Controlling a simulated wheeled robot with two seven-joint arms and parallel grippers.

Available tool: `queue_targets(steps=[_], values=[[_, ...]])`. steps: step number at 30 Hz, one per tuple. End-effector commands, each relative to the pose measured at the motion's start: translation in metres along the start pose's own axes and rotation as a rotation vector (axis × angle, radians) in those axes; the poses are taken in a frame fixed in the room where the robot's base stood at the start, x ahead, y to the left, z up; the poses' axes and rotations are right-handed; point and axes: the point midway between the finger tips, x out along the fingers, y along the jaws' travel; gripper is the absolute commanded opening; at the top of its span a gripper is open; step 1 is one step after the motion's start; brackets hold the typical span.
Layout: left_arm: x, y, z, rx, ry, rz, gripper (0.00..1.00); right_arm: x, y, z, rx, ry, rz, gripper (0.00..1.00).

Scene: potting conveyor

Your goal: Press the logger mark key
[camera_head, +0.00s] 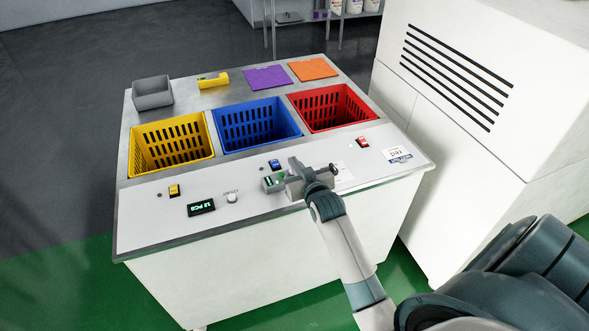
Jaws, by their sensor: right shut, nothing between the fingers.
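My right gripper (298,181) reaches in from the lower right over the white front panel of the sorting station. It is shut and holds nothing. A small grey box with green marks (270,184), which looks like the logger, sits at its fingertips on the left. The gripper hides part of this box, and I cannot make out a mark key or tell whether the fingers touch it. My left gripper is not in view.
The panel (150,225) also carries yellow (174,190), blue (274,165) and red (362,142) switches, a "12 PCS" display (201,207) and a white round button (232,198). Yellow (172,159), blue (257,143) and red (333,121) baskets lie behind. A white cabinet (450,130) stands right.

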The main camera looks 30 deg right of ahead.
Motion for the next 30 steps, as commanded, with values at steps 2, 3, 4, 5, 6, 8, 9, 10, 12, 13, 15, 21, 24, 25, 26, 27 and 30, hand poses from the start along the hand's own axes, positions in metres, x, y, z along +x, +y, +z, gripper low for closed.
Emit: queue_targets(steps=[2,3,4,5,6,8,9,10,12,13,15,21,24,25,26,27,30], values=[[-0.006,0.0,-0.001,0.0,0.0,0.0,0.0,0.012,0.0,-0.003,0.0,0.0,0.0,0.0],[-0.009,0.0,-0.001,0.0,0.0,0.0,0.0,0.011,0.0,0.007,0.0,-0.005,0.0,0.0],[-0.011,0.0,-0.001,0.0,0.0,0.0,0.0,0.012,0.0,0.011,0.0,-0.005,0.0,0.0],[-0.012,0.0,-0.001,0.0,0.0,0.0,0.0,0.013,0.0,0.015,0.0,-0.005,0.0,0.0],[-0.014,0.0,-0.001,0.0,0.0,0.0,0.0,0.013,0.0,0.02,0.0,-0.004,0.0,0.0],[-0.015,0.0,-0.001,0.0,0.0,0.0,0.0,0.015,0.0,0.025,0.0,-0.003,0.0,0.0],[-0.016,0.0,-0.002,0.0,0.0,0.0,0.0,0.016,0.0,0.029,0.0,-0.002,0.0,0.0],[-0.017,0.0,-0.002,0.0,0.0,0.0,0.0,0.017,0.0,0.031,0.0,-0.002,0.0,0.0],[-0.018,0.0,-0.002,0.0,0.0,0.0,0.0,0.017,0.0,0.035,0.0,-0.001,0.0,0.0],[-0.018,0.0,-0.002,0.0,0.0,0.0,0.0,0.018,0.0,0.036,0.0,-0.001,0.0,0.0],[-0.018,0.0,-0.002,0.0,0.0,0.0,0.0,0.018,0.0,0.038,0.0,-0.001,0.0,0.0],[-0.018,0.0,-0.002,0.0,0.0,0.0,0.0,0.018,0.0,0.039,0.0,0.0,0.0,0.0],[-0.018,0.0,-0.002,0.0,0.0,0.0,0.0,0.018,0.0,0.039,0.0,0.0,0.0,0.0],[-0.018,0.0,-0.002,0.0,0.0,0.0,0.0,0.018,0.0,0.039,0.0,0.0,0.0,0.0],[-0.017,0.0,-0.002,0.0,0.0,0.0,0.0,0.018,0.0,0.04,0.0,0.0,0.0,0.0],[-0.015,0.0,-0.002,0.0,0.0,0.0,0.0,0.019,0.0,0.043,0.0,-0.001,0.0,0.0],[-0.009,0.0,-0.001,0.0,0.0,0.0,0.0,0.022,0.0,0.054,0.0,0.0,0.0,0.0]])
